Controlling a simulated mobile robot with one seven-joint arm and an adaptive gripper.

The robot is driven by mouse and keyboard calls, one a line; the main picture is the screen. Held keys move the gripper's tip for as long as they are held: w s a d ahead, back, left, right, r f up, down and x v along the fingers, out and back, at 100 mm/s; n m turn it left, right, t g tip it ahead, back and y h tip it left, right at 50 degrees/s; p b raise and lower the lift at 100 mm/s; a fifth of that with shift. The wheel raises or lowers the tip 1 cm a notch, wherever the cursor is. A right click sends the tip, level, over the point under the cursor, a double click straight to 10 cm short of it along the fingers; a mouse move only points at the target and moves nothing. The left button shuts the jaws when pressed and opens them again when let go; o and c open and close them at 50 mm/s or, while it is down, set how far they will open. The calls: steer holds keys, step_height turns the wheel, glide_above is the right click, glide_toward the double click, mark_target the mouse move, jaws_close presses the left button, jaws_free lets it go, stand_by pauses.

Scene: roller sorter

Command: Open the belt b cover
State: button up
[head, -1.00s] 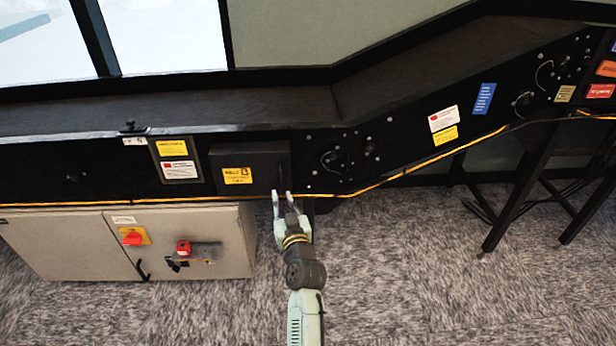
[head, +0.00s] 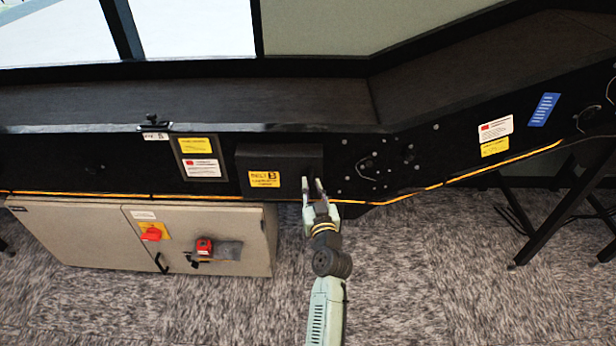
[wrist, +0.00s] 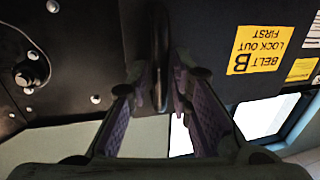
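The belt B cover (head: 277,163) is a black box-like panel on the dark conveyor side, with a yellow "BELT B" label (head: 264,179). It looks closed in the head view. The label shows upside down in the wrist view (wrist: 259,50). My gripper (head: 313,186) is at the cover's right-hand end. In the wrist view, a dark upright handle bar (wrist: 160,45) on the cover stands between my gripper's two fingertips (wrist: 160,88). The fingers are apart, with a gap seen beside the bar.
A beige cabinet (head: 85,233) with a red switch (head: 152,234) and a red button (head: 204,246) stands below left. A yellow-orange cable (head: 440,185) runs along the conveyor's lower edge. Black support legs (head: 545,230) stand at the right. The carpet in front is open.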

steer(key=shift+w, duration=0.45)
steer(key=shift+s, duration=0.1)
steer(key=shift+c, duration=0.4)
jaws_close()
steer(key=shift+r, duration=0.1)
